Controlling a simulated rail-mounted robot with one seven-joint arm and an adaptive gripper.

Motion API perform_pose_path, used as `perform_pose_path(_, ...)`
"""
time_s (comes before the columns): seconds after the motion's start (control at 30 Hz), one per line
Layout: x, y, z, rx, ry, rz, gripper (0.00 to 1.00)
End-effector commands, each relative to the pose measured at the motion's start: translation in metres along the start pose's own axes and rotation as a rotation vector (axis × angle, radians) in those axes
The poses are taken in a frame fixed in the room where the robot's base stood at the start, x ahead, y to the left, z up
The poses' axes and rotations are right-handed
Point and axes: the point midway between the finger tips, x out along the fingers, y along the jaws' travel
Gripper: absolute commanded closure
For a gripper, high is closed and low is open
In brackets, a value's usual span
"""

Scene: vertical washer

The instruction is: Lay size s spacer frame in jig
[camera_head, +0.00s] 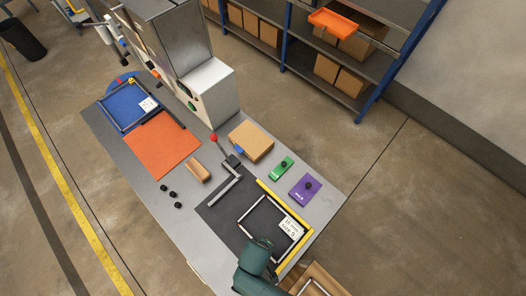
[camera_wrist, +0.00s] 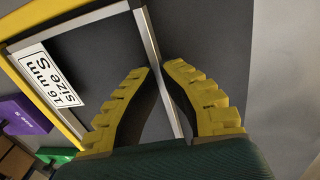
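The size S spacer frame (camera_head: 247,209) is a thin light-grey rectangle over the dark jig board (camera_head: 222,213), within the angle of the yellow L-shaped rails (camera_head: 283,203). A white "16 mm Size S" label (camera_wrist: 50,78) shows inside the frame's outline; it also shows in the head view (camera_head: 289,227). My gripper (camera_wrist: 159,69) is at the frame's near side, with its yellow ribbed fingers on either side of one grey bar (camera_wrist: 148,30). The fingertips appear closed on that bar. My arm hides part of the frame's near side in the head view.
A grey angled clamp (camera_head: 226,187) with a red knob stands at the board's left. A cardboard box (camera_head: 251,141), green block (camera_head: 281,168) and purple block (camera_head: 305,189) lie behind. An orange mat (camera_head: 162,146) and blue tray (camera_head: 122,108) occupy the table's far left.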

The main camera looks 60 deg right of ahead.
Motion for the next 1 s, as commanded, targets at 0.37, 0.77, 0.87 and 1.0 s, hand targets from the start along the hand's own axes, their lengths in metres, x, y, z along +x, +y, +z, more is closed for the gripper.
perform_pose_path(0.37, -0.0003, 0.0024, 0.0002, 0.002, -0.001, 0.000, 1.00)
perform_pose_path(0.77, 0.0009, 0.0060, 0.0000, 0.000, 0.000, 0.000, 1.00)
perform_pose_path(0.87, 0.0009, 0.0060, 0.0000, 0.000, 0.000, 0.000, 0.88)
perform_pose_path(1.0, 0.0009, 0.0060, 0.0001, 0.000, 0.000, 0.000, 0.63)
